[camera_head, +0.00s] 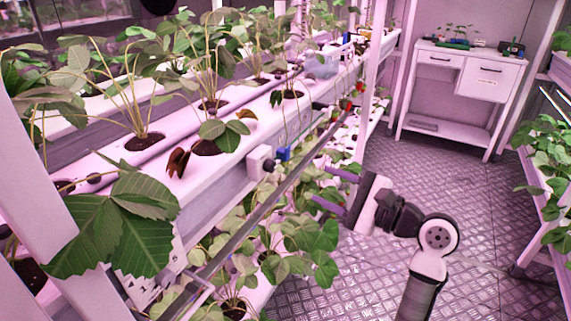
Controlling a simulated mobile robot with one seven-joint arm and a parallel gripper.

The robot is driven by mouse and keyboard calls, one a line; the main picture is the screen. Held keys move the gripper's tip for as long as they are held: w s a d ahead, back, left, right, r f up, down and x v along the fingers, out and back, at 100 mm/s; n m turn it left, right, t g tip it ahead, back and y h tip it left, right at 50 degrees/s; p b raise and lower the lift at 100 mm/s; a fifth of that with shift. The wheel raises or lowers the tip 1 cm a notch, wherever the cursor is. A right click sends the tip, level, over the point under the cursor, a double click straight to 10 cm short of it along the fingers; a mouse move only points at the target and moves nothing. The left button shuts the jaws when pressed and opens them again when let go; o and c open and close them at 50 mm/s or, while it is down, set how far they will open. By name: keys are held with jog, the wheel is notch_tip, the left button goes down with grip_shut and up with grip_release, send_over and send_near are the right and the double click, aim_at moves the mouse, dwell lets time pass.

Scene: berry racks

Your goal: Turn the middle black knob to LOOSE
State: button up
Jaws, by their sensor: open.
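My gripper (321,185) is at the centre right, beside the left rack, at the end of my arm, which rises from the bottom right. Its two fingers point left toward the rack and are spread apart with nothing between them. A small dark knob-like part (270,165) sits on a white block on the rack's front side, left of and above the fingers and apart from them. A blue part (284,153) is beside it. I cannot tell whether this is the middle black knob. No LOOSE lettering is legible, and other knobs are too small to tell.
White planting channels (185,185) with leafy plants fill the left rack. A long metal rail (268,205) runs along its front, and leaves hang below near my gripper. The patterned aisle floor (440,175) is clear. A white cabinet (490,80) stands at the back, another rack at right.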

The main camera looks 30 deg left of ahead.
aim_at(273, 168)
jog(key=shift+g, duration=0.3)
jog(key=a, duration=0.4)
jog(key=a+p, duration=0.1)
jog(key=a, duration=0.7)
jog(key=shift+w+a+f+p, duration=0.2)
jog(key=shift+f+p, duration=0.05)
jog(key=shift+p, duration=0.05)
jog(key=c, duration=1)
